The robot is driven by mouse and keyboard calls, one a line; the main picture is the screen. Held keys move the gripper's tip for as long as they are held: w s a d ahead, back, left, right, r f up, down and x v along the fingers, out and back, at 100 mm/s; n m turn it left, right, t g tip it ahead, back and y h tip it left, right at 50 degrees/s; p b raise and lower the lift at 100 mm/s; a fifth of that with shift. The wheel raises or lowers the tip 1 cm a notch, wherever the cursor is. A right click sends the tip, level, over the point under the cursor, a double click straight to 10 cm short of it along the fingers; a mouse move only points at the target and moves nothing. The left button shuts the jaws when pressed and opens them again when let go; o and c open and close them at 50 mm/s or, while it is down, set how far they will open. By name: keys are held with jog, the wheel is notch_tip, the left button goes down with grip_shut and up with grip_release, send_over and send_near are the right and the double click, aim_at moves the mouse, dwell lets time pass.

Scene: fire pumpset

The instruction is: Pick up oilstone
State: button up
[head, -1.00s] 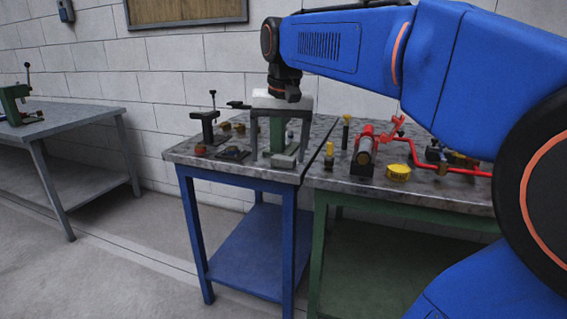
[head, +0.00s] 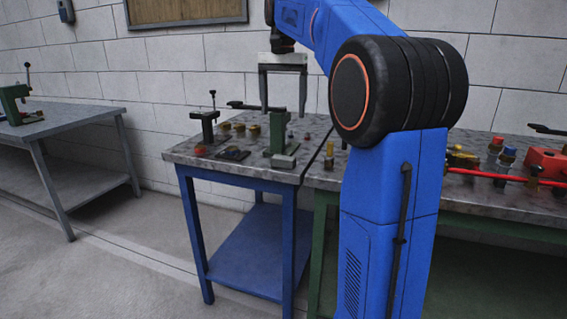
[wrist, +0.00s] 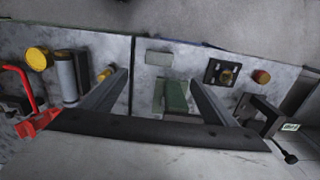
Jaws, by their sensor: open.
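A small grey block (head: 283,161), which looks like the oilstone, lies near the front edge of the blue-legged table (head: 212,169). It shows in the wrist view (wrist: 160,58) just beyond the fingertips, toward the top of the picture. A green tool with a dark lever (head: 278,132) stands directly behind it. My gripper (head: 283,112) is open and empty, fingers pointing down, above the table and behind the block. In the wrist view my gripper (wrist: 160,80) has the green body (wrist: 175,96) showing between its fingers.
A yellow-topped item (head: 329,150) stands on the adjoining table at right. Red-handled and yellow parts crowd that table. A grey table (head: 70,118) is further left.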

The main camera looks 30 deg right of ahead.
aim_at(283, 157)
notch_tip(283, 157, down, 15)
jog(key=shift+d+r, duration=0.1)
dwell(0.6)
jog(key=c, duration=1.3)
jog(key=shift+c, duration=0.2)
notch_tip(283, 157, up, 10)
